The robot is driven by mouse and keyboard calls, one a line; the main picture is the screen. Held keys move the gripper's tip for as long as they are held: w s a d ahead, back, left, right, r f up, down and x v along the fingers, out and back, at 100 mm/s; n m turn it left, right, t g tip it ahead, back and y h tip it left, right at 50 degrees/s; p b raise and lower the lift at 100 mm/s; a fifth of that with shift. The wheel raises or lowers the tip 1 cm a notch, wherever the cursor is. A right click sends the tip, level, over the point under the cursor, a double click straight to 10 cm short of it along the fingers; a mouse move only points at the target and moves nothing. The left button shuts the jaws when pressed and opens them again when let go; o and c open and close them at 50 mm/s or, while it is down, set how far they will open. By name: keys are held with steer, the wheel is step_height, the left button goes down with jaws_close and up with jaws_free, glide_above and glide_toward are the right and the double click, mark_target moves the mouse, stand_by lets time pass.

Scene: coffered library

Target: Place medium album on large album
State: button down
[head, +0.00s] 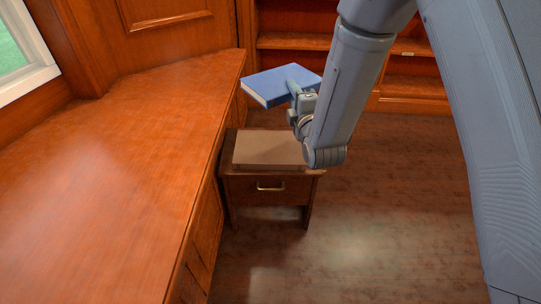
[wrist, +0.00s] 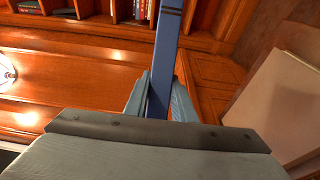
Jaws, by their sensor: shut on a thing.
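The medium album (head: 278,85) is a blue book with pale page edges. It lies nearly flat in my gripper (head: 300,88), which is shut on it, in the air above and behind the small side table. In the wrist view the blue album (wrist: 166,55) stands between the two fingers of my gripper (wrist: 160,100). The large album (head: 268,149) is a tan-brown book lying flat on the side table, below the held album with a gap between them. A pale flat surface at the right edge of the wrist view looks like the large album (wrist: 285,105).
The side table (head: 270,190) has one drawer with a metal handle. A long wooden counter (head: 110,170) runs close along its left. Bookshelves (head: 410,70) stand behind, with books in the wrist view (wrist: 138,10). The floor (head: 390,200) to the right is clear.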

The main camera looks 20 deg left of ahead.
mark_target(261, 93)
steer(key=shift+n+g+y, duration=0.6)
steer(key=shift+n+y, duration=0.1)
steer(key=shift+y, duration=0.2)
steer(key=a+b, duration=0.1)
steer(key=a, duration=0.2)
steer(key=s+a+b, duration=0.1)
steer(key=a+b, duration=0.1)
steer(key=a, duration=0.1)
steer(key=s+a+b, duration=0.1)
steer(key=a+b, duration=0.1)
steer(key=shift+a+f, duration=0.35)
steer(key=shift+a, duration=0.05)
step_height(261, 93, down, 10)
steer(key=b, duration=0.3)
steer(key=shift+r+b, duration=0.15)
steer(key=shift+b, duration=0.25)
steer(key=shift+f, duration=0.4)
steer(key=shift+f, duration=0.2)
steer(key=c, duration=1.5)
jaws_free()
